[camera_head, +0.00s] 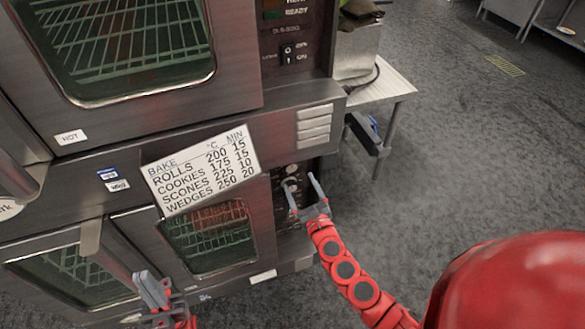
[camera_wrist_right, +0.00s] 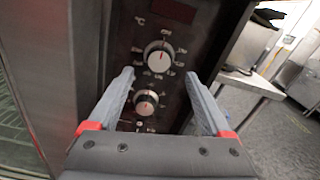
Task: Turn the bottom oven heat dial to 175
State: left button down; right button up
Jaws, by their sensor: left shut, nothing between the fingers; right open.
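The bottom oven's heat dial (camera_wrist_right: 158,58) is a round silver knob with a red pointer line, below a °C mark, in the right wrist view. Its scale numbers are too small to read surely. A smaller knob (camera_wrist_right: 147,103) sits below it. In the head view the control panel is partly hidden by my right gripper (camera_head: 301,182). My right gripper (camera_wrist_right: 158,76) is open, its fingers pointing at the panel on either side of the knobs, with nothing held. My left gripper (camera_head: 152,285) is shut and empty, low in front of the bottom oven door (camera_head: 262,222).
A sign (camera_head: 200,172) on the oven front lists cookies at 175. The top oven (camera_head: 235,95) is above. A metal side table (camera_head: 395,85) stands right of the ovens. A door handle (camera_head: 90,238) sticks out at left.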

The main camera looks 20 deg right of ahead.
aim_at(291, 169)
jog(key=w, duration=0.6)
jog(key=shift+w+a, duration=0.15)
jog(key=shift+w, duration=0.15)
jog(key=shift+f, duration=0.1)
jog(key=c, duration=1.2)
jog(key=shift+o, duration=0.2)
